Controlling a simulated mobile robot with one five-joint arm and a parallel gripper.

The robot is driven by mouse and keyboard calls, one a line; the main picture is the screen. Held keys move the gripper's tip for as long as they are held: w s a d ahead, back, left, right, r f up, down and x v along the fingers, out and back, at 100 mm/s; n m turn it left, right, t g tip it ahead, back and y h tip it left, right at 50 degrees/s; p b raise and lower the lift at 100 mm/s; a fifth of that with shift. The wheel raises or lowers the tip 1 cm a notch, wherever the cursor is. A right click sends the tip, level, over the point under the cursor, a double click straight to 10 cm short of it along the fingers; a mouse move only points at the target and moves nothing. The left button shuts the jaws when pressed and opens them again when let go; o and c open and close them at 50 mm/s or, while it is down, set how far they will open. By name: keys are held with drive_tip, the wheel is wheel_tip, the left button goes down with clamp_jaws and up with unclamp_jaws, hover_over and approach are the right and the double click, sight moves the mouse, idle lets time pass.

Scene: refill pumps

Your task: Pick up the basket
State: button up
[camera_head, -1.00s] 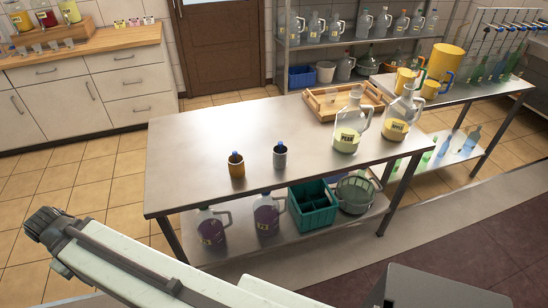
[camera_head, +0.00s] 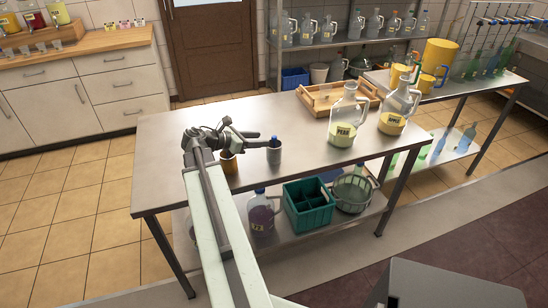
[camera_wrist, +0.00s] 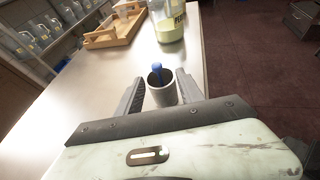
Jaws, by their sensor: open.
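A round grey-green basket (camera_head: 352,192) sits on the lower shelf of the steel table, at the right end beside a green divided crate (camera_head: 308,205). I cannot tell which of these two the task means. My gripper (camera_head: 262,140) is open above the tabletop, well up and left of both. In the wrist view my gripper (camera_wrist: 160,82) has its fingers on either side of a grey cup (camera_wrist: 163,97) holding a blue-topped item. I cannot tell whether they touch it. The grey cup also shows in the head view (camera_head: 273,156). Neither basket nor crate shows in the wrist view.
An orange-brown cup (camera_head: 229,165) stands left of the grey cup, partly behind my arm. Glass jugs marked PEAR (camera_head: 345,125) and APPLE (camera_head: 394,118) and a wooden tray (camera_head: 318,101) stand on the steel tabletop (camera_head: 170,130). A purple jug (camera_head: 262,215) stands beside the crate.

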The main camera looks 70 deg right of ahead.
sight(274, 136)
drive_tip(key=b+x, duration=0.1)
drive_tip(key=x, duration=0.1)
drive_tip(key=shift+s+d+f, duration=0.15)
drive_tip(key=shift+s+d, duration=0.1)
drive_tip(key=shift+s, duration=0.1)
drive_tip(key=b+x, duration=0.1)
drive_tip(key=x, duration=0.4)
drive_tip(key=shift+w+d+b, duration=0.2)
drive_tip(key=shift+d+b, duration=0.15)
drive_tip(key=shift+b, duration=0.05)
clamp_jaws()
